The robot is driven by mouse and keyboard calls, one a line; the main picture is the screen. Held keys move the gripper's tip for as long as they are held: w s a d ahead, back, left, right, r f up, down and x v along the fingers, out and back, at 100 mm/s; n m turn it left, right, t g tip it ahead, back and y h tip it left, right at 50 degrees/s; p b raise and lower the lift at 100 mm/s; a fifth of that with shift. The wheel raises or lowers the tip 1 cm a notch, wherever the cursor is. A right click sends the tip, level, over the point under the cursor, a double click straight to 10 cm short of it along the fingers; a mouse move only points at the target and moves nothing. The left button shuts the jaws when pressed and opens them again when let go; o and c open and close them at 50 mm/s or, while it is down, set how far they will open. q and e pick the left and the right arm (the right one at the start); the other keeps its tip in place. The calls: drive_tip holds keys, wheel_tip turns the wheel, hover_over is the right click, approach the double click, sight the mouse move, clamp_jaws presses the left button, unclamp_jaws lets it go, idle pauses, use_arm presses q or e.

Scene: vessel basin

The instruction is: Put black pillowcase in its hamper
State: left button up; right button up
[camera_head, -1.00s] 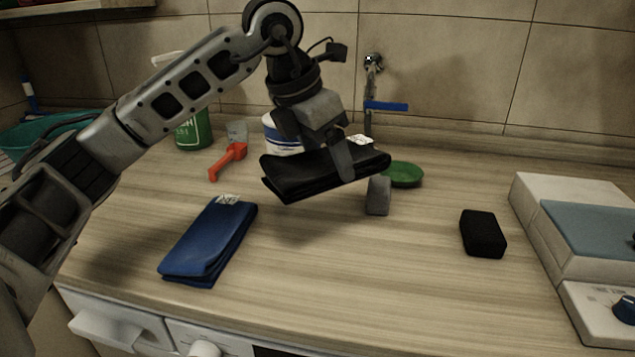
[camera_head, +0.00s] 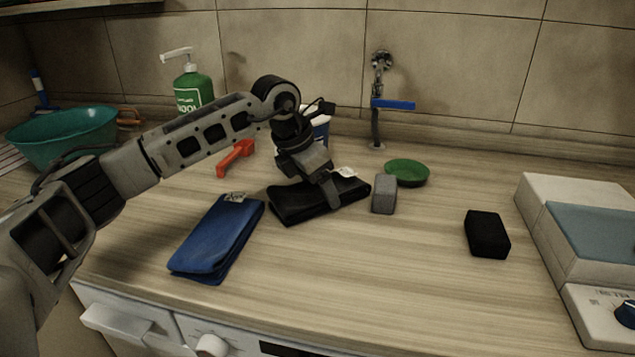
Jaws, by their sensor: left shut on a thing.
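The black pillowcase (camera_head: 295,205) is a folded dark cloth with a white tag, in the middle of the countertop behind and right of a folded blue cloth. My left gripper (camera_head: 328,190) is shut on it, pointing down, with one finger showing over its front side. The pillowcase is at or very close to the counter surface; I cannot tell whether it touches. My right gripper is not in view. No hamper can be made out.
The folded blue cloth (camera_head: 217,238) lies at left front. A grey block (camera_head: 384,194), green dish (camera_head: 407,173) and black block (camera_head: 487,234) stand to the right. A red-orange tool (camera_head: 236,158), green pump bottle (camera_head: 190,92) and teal basin (camera_head: 62,135) are behind. The front middle counter is clear.

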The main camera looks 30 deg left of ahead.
use_arm(q)
drive_tip(key=o, duration=0.8)
drive_tip(key=shift+f, duration=0.15)
drive_tip(key=shift+c, duration=0.2)
drive_tip(key=o, duration=0.4)
drive_tip(key=shift+c, duration=0.2)
